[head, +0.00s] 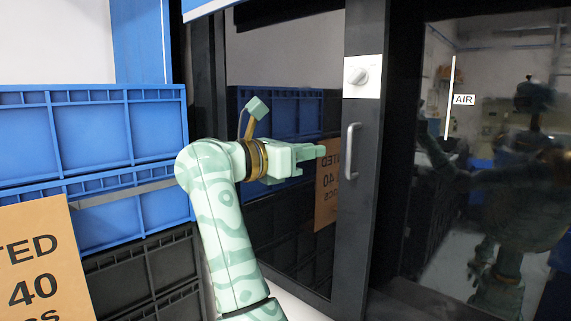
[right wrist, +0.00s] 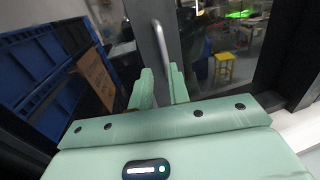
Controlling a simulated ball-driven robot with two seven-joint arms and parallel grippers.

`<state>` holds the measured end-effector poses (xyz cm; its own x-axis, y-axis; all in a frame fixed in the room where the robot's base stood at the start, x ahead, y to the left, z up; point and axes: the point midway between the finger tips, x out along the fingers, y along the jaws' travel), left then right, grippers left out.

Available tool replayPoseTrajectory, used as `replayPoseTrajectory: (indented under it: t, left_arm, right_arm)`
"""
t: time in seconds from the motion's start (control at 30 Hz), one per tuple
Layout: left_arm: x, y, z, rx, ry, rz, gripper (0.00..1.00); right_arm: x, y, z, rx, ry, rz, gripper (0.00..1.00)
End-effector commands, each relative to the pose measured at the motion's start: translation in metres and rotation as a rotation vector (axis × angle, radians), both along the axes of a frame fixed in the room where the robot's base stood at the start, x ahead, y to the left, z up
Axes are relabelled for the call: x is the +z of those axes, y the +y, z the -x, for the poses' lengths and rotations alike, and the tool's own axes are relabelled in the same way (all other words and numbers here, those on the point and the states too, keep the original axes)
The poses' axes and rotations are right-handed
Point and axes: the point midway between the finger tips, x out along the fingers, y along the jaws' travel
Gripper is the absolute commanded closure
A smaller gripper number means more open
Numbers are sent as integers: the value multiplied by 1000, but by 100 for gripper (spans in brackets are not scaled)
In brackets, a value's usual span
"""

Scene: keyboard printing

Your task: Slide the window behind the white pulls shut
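A dark-framed glass window panel (head: 285,215) stands ahead, with a pale upright pull (head: 352,150) on its right stile; the pull also shows in the right wrist view (right wrist: 160,45). A thin white upright bar (head: 450,97) shows on the darker glass (head: 420,170) to the right, beside an AIR label (head: 464,100). I cannot tell how far the window is open. My right gripper (head: 322,151) is to the left of the pull in the head view. In the right wrist view its fingers (right wrist: 162,88) are apart and empty, with the pull beyond them. My left gripper is out of view.
Blue crates (head: 80,135) and black crates (head: 145,272) are stacked at left, with a cardboard sign (head: 45,260) in front. A white plate with a knob (head: 361,76) sits above the pull. The glass reflects the crates and my body.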

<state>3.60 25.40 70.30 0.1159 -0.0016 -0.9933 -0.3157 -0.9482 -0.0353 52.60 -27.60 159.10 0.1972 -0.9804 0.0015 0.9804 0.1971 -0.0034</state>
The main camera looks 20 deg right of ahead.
Motion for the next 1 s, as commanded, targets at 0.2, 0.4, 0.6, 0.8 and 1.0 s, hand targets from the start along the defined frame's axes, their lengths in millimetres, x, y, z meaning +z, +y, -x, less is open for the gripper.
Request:
replayPoseTrajectory:
  t: [0.2,0.4,0.6,0.8,1.0]
  left_arm:
    - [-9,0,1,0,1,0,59]
    - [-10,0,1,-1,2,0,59]
    - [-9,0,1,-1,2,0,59]
    - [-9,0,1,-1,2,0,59]
    - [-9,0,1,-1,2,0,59]
  right_arm:
    - [0,41,9,-2,-2,3,82]
    - [1,54,11,-2,-1,1,82]
    - [1,54,12,-2,-1,1,82]
    - [1,54,11,-2,-1,1,82]
    - [25,55,14,-21,37,141,82]
